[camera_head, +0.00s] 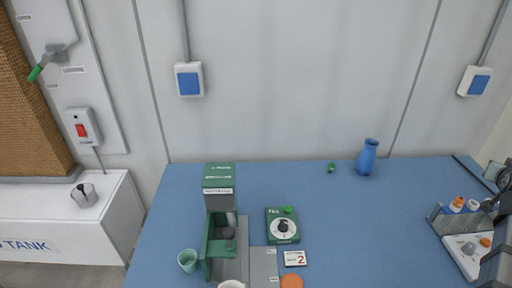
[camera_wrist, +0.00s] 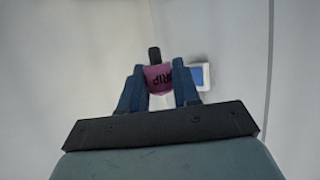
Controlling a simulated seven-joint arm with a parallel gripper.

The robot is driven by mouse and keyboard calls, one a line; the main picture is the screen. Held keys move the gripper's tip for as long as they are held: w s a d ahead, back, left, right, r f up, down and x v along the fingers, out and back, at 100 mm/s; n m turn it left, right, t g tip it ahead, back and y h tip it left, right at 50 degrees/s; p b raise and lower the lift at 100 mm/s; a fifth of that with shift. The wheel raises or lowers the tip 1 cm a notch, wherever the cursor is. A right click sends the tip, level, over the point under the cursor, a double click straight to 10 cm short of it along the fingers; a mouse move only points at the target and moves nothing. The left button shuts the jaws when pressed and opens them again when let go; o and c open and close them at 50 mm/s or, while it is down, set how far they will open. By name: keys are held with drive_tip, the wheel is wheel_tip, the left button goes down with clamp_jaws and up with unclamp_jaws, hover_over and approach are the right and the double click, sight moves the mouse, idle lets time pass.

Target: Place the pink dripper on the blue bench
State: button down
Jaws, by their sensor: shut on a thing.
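The pink dripper (camera_wrist: 157,84) shows in the wrist view, with dark letters on its side and a dark part sticking up at its top. My gripper (camera_wrist: 158,72) is shut on it, one blue finger on each side. Pale wall lies behind them, and no bench shows in that view. The blue bench (camera_head: 390,225) fills the lower middle and right of the head view. I cannot make out the pink dripper in the head view.
A green machine (camera_head: 219,178), a green cup (camera_head: 188,261), a green timer box (camera_head: 283,228) and a number card (camera_head: 295,258) stand at the bench's left. A blue vase (camera_head: 367,157) stands at the back. A tube rack (camera_head: 452,216) is at the right. The bench's middle is clear.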

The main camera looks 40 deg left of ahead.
drive_tip(key=s+a+r+n+g+y, duration=0.2)
drive_tip(key=a+n+y, duration=0.3)
drive_tip(key=a, duration=3.1)
drive_tip(key=s+a+r+n+g+y, duration=0.1)
drive_tip(key=s+a+n+y, duration=0.1)
drive_tip(key=s+a, duration=0.65)
drive_tip(key=s+a+n+g+y, duration=0.1)
drive_tip(key=s+a, duration=0.3)
drive_tip(key=a, duration=1)
drive_tip(key=s+a+r+n+g+y, duration=0.1)
drive_tip(key=s+a+n+y, duration=0.1)
drive_tip(key=s+a, duration=0.65)
drive_tip(key=n+g+y, duration=0.2)
drive_tip(key=n+g, duration=0.6)
drive_tip(key=g, duration=0.2)
hover_over(53, 206)
wheel_tip(53, 206, down, 23)
drive_tip(key=shift+y, duration=0.3)
drive_tip(key=shift+d+f, duration=0.1)
drive_tip(key=shift+f, duration=4.3)
